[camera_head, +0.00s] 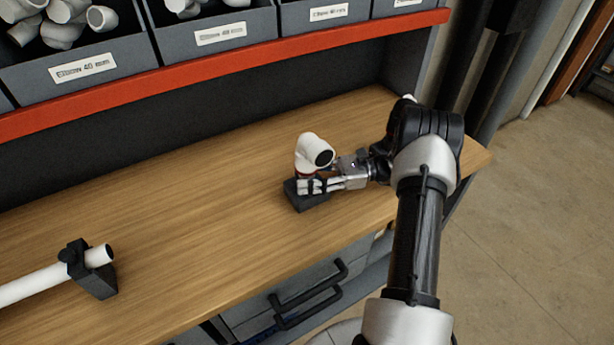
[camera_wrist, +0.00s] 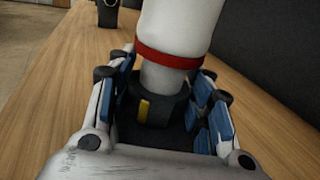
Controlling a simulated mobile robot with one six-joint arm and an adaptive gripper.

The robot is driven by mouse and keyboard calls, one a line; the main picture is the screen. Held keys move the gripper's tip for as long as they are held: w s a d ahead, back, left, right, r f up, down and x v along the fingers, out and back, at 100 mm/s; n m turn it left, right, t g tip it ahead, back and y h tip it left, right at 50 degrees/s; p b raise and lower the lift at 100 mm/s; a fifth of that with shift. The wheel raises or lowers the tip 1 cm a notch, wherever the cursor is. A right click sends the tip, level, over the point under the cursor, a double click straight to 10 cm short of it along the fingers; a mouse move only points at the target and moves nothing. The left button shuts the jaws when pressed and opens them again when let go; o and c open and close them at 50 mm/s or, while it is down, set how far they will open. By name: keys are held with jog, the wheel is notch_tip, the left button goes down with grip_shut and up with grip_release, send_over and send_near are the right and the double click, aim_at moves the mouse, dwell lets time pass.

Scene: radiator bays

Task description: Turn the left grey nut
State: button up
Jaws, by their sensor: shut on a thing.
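A white elbow (camera_head: 308,151) stands upright above a black block (camera_head: 309,202) on the workbench, its dark open mouth turned to the right. In the wrist view, the white pipe (camera_wrist: 178,25) has a red ring (camera_wrist: 167,59) around it. Below the ring is a dark grey nut (camera_wrist: 150,109) with a yellow mark. My gripper (camera_head: 322,185) is shut on this nut from the side, with blue-padded fingers on both sides of it. The fingers hide the nut in the head view. I see no second grey nut, so I cannot tell whether this is the left one.
A white pipe (camera_head: 40,283) lies in a black clamp block (camera_head: 97,280) at the left of the wooden bench (camera_head: 190,225). Grey bins (camera_head: 85,65) of elbows stand above a red shelf edge (camera_head: 220,70). The bench between clamp and elbow is clear.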

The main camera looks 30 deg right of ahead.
jog(key=o, duration=1.1)
jog(key=v, duration=1.2)
